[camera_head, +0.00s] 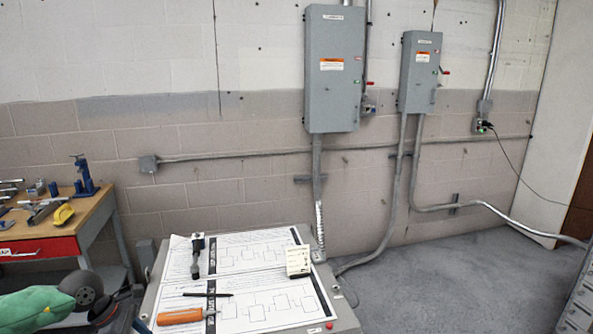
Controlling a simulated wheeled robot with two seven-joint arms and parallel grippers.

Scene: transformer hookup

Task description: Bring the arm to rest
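Neither of my grippers can be made out in the head view. A grey cabinet top (345,319) in the lower middle carries printed diagram sheets (262,301). On the sheets stands a small whitish block (298,261) at the right. A dark upright tool-like object (197,257) is at the upper left of the sheets. A thin black pen-like rod (207,295) lies below it. A screwdriver with an orange handle (180,317) lies at the front left. None of these has a gripper touching it.
A wooden workbench (72,223) with tools and a red drawer (38,248) stands at left. A green shape (35,307) with dark round parts fills the lower left; I cannot tell what it is. Two grey electrical boxes (334,70) (419,72) hang on the wall. Floor (450,275) at right is clear.

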